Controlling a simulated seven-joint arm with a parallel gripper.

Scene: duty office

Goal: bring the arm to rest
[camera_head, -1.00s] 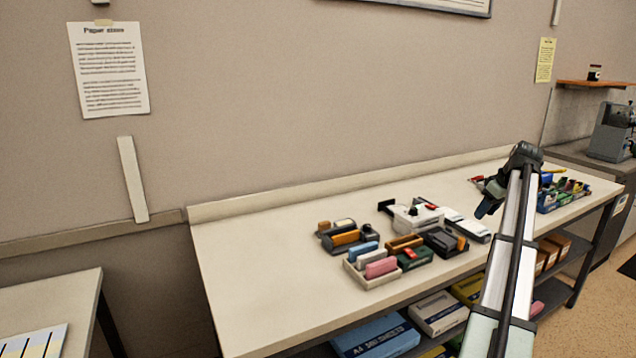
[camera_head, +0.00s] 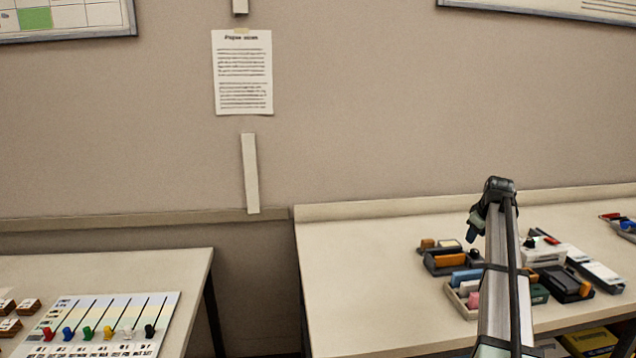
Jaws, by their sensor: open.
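My arm (camera_head: 503,270) reaches up from the lower right of the head view, in front of the right-hand table (camera_head: 370,290). Its far end bends at a dark joint and my gripper (camera_head: 474,232) hangs there, pointing down and to the left. The gripper is small in the picture and looks empty. It shows in front of the far part of the table, close in the picture to a group of stationery. I cannot tell its exact height above the tabletop.
Dark trays (camera_head: 450,262) and a pale tray with coloured blocks (camera_head: 462,300) stand beside my arm. A black device (camera_head: 563,284) lies to their right. A left table (camera_head: 130,268) holds a board with coloured pegs (camera_head: 105,325). A gap separates the tables; the right table's left part is clear.

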